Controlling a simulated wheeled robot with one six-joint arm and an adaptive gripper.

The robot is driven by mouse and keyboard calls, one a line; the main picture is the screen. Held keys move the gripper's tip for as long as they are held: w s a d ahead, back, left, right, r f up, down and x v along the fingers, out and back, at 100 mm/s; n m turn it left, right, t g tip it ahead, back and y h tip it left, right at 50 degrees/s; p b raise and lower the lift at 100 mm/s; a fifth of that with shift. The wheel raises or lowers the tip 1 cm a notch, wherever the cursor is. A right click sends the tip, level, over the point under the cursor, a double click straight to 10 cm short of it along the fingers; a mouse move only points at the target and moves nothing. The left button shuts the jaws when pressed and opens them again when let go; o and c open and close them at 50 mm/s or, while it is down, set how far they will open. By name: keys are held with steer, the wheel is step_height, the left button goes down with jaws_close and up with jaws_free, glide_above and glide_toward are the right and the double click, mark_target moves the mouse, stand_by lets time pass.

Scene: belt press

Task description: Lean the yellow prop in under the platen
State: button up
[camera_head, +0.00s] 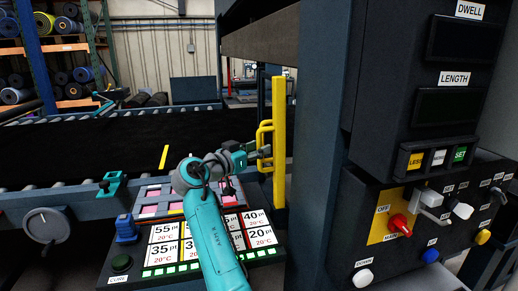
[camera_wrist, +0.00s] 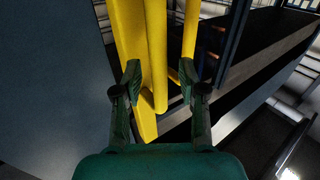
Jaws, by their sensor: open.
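The yellow prop (camera_head: 279,150) stands upright close to the press's dark blue column, with a yellow loop handle (camera_head: 262,128) on its left side. The platen (camera_head: 285,38) is the long grey beam above and behind it. My gripper (camera_head: 262,152) is at the lower part of the handle. In the wrist view my gripper (camera_wrist: 160,82) is open, and the handle bar (camera_wrist: 157,50) runs between its two fingers. The prop's post (camera_wrist: 129,40) is just left of that bar, behind the left finger. I cannot tell whether either finger touches the handle. The prop's foot is partly hidden.
The control box (camera_head: 430,210) with knobs and a red switch stands at right. A panel of temperature tiles (camera_head: 163,234) lies below my arm. The dark belt (camera_head: 70,148) crosses behind, with a teal clamp (camera_head: 110,185) on its near rail. A thin yellow strip (camera_head: 163,157) stands by the belt.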

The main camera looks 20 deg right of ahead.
mark_target(274, 144)
steer(key=shift+w+d, duration=0.2)
steer(key=shift+d, duration=0.2)
jaws_close()
steer(key=shift+m+g+y, duration=0.5)
steer(key=shift+m+y, duration=0.1)
steer(key=shift+y, duration=0.3)
steer(key=shift+d+r, duration=0.2)
steer(key=shift+d, duration=1)
steer(key=shift+d+r, duration=0.2)
steer(key=shift+d, duration=0.95)
jaws_free()
steer(key=v, duration=1.2)
